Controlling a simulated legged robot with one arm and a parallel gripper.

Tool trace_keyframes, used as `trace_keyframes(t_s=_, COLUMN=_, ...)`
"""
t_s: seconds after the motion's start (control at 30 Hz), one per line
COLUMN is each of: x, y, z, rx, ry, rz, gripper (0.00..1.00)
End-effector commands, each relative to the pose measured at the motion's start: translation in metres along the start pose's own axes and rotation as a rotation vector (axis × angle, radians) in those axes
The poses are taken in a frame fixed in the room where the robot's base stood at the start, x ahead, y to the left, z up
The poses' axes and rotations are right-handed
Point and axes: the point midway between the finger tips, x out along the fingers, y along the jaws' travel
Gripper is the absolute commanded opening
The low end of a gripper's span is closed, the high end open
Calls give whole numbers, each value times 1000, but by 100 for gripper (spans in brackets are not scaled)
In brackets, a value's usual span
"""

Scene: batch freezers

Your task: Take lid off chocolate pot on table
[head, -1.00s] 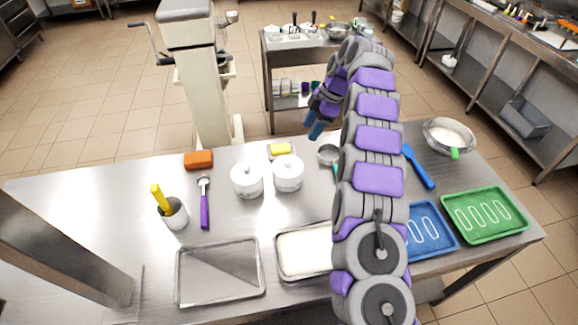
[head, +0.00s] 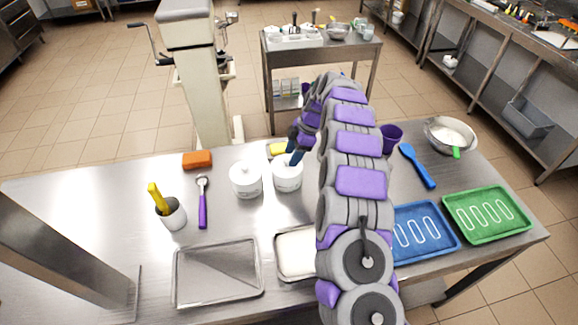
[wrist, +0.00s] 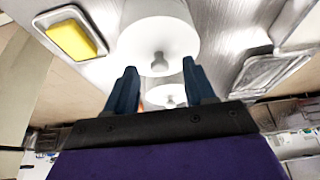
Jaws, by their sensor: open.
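Two white lidded pots stand side by side on the steel table. The left pot (head: 246,181) is clear of my arm. The right pot (head: 286,176) has my gripper (head: 296,157) just above its lid. I cannot tell which pot holds chocolate. In the wrist view my gripper (wrist: 158,84) is open, with its two dark blue fingers apart. The nearer pot's white lid (wrist: 158,38) and its knob lie just beyond and between the fingertips. The other pot's lid (wrist: 166,94) shows farther off between the fingers. No contact with the knob is visible.
A yellow sponge in a dish (wrist: 72,39) is beside the nearer pot. An orange block (head: 197,160), a purple-handled scoop (head: 203,205) and a cup with a yellow tool (head: 172,214) stand left. Steel trays (head: 217,272) lie in front; blue (head: 425,232) and green (head: 487,214) trays are right.

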Motion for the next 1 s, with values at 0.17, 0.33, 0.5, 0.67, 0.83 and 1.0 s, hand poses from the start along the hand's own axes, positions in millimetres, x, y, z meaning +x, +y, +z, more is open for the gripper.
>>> trace_keyframes(t_s=0.17, x=21, y=1, z=-1, rx=-1, ry=-2, rz=1, gripper=54)
trace_keyframes(t_s=0.33, x=20, y=0, z=0, rx=-1, ry=0, rz=3, gripper=54)
trace_keyframes(t_s=0.5, x=18, y=-1, z=4, rx=0, ry=3, rz=2, gripper=42)
trace_keyframes(t_s=0.67, x=19, y=-1, z=2, rx=0, ry=1, rz=2, gripper=26)
trace_keyframes(t_s=0.83, x=21, y=0, z=0, rx=-1, ry=-1, rz=1, gripper=10)
trace_keyframes(t_s=1.0, x=21, y=0, z=0, rx=-1, ry=-1, rz=0, gripper=0)
